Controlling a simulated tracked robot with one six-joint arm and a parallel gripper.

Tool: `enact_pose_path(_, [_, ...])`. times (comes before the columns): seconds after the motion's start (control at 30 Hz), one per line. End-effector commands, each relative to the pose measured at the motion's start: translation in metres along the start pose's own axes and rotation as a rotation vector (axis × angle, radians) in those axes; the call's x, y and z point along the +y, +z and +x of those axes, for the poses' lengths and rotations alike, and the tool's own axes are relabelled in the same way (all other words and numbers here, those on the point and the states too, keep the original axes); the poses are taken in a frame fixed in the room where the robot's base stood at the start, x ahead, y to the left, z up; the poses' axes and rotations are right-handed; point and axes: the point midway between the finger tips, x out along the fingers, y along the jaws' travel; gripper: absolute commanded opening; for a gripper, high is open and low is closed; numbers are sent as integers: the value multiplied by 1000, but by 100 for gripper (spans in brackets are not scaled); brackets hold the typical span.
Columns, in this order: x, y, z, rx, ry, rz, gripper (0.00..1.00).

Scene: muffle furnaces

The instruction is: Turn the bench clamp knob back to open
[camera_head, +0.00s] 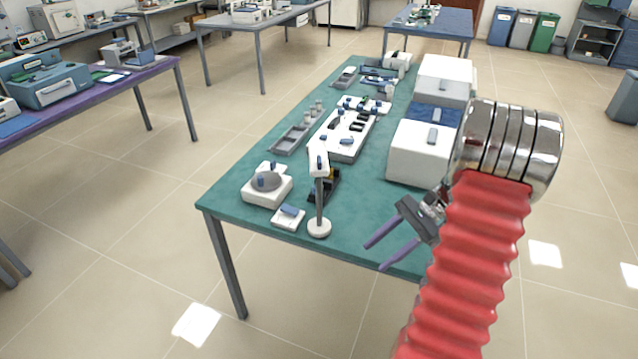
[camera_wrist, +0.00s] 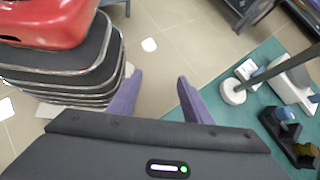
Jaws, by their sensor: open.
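My gripper (camera_head: 374,257) is open and empty, with its two purple fingers apart at the front edge of the teal bench (camera_head: 235,186). In the wrist view the gripper (camera_wrist: 160,78) has floor between its fingers. A small dark fixture (camera_head: 332,184) with a yellowish part sits on the bench behind a white post stand (camera_head: 319,228). It may be the bench clamp, but I cannot make out its knob for sure. In the wrist view a blue-topped dark part (camera_wrist: 284,116) lies right of the stand's base (camera_wrist: 233,92). My gripper is apart from all of these.
A white dish device (camera_head: 266,192) and a small white blue-topped block (camera_head: 289,217) lie left of the stand. White box furnaces (camera_head: 420,154) stand at the bench's right side, close to my arm. Grey trays (camera_head: 291,139) line the left side.

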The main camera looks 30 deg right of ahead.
Motion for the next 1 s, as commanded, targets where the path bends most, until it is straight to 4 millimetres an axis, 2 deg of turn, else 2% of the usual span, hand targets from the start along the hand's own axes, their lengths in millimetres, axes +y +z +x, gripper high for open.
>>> enact_pose_path(0.27, [11, 27, 11, 172, 113, -181, 45])
enact_pose_path(1.0, [25, 142, 34, 628, 423, -868, 45])
